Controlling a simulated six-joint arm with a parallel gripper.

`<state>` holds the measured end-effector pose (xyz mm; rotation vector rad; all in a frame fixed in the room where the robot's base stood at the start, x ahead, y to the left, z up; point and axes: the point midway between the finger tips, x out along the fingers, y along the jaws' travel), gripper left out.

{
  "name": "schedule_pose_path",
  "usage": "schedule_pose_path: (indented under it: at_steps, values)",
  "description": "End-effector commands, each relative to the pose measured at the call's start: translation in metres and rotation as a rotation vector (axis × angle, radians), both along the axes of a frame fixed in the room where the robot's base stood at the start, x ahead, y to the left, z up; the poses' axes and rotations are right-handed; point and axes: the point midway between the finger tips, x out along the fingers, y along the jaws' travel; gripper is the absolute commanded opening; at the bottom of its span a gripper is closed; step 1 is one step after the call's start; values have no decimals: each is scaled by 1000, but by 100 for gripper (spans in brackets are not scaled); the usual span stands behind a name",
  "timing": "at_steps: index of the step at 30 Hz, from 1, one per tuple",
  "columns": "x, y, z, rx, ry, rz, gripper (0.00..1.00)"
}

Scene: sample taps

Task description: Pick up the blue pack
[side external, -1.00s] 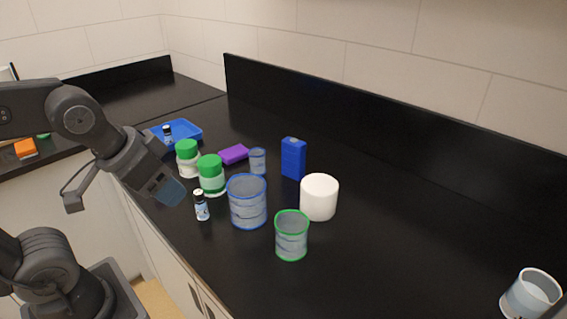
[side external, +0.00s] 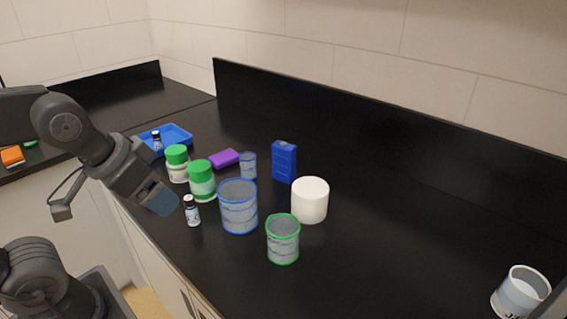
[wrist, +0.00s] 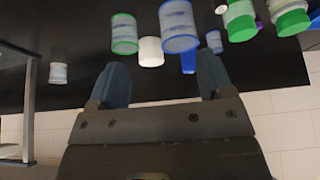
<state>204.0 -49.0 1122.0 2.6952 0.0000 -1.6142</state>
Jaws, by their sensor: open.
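The blue pack (side external: 284,163) is an upright box on the black counter in the side external view, near the back wall panel and behind the white cylinder. In the wrist view it shows as a small blue patch (wrist: 188,63), mostly hidden by the blue-rimmed container. My gripper (side external: 160,199) is open and empty. It is above the counter's front edge, to the left of the small bottle and well apart from the pack. In the wrist view both fingers of my gripper (wrist: 162,72) are spread with nothing between them.
A blue-rimmed container (side external: 238,208), green-rimmed container (side external: 283,240) and white cylinder (side external: 310,200) stand before the pack. Green-lidded jars (side external: 202,184), a small bottle (side external: 192,212), a small cup (side external: 248,166), purple block (side external: 224,159) and blue tray (side external: 180,136) are left. The right counter is mostly clear.

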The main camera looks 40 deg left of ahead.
Motion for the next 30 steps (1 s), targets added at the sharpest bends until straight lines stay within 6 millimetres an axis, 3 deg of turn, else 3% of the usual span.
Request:
schedule_pose_path:
  at_steps: [8, 15, 17, 23, 30]
  values:
    - [0, 0, 0, 0, 0, 0, 100]
    - [0, 0, 2, 0, -1, 0, 100]
    - [1, 0, 8, 0, -3, 0, 100]
    - [1, 0, 51, 0, -6, 0, 100]
    - [64, -4, 66, -32, -110, -24, 100]
